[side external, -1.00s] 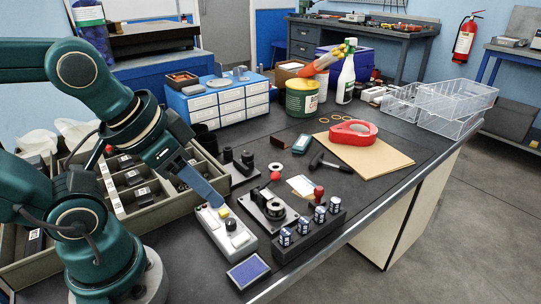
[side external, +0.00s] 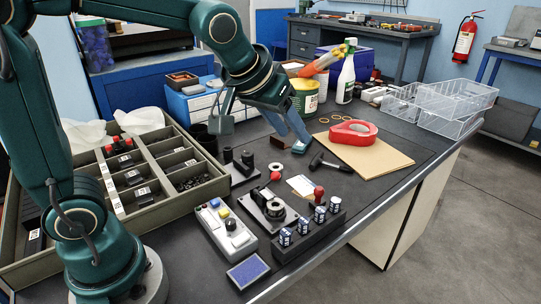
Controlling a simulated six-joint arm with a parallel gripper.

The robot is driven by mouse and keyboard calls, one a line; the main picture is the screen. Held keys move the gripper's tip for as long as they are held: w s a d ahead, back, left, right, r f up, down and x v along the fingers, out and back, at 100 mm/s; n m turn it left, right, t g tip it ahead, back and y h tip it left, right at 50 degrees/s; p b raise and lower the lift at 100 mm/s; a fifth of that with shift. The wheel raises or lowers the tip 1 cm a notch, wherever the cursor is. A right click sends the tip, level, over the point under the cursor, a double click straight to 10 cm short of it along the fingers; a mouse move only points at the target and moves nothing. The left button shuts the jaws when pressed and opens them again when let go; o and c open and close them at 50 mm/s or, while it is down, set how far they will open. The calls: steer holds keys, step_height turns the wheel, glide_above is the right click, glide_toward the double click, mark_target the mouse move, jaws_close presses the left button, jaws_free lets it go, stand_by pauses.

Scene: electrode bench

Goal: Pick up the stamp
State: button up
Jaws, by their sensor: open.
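The stamp (side external: 318,194), with a red knob handle, stands upright on the dark bench beside a white card and behind the black block of small jars. My gripper (side external: 261,138) is open and empty, with its two fingers spread wide. It is above the far part of the bench, behind and to the left of the stamp, and does not touch it. The lower part of the stamp is too small to make out well.
A black block with several jars (side external: 303,237) stands in front of the stamp, a black ring fixture (side external: 268,206) to its left. A blue pad (side external: 248,271) lies at the front edge.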

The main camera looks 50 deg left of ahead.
steer(key=g, duration=0.1)
glide_above(318, 189)
steer(key=s, duration=0.3)
step_height(318, 189, down, 6)
steer(key=shift+g, duration=0.7)
steer(key=f, duration=0.4)
steer(key=w+f, duration=0.1)
steer(key=f, duration=0.1)
steer(key=shift+d+f, duration=0.2)
steer(key=shift+d, duration=0.05)
steer(key=shift+x, duration=2.45)
jaws_close()
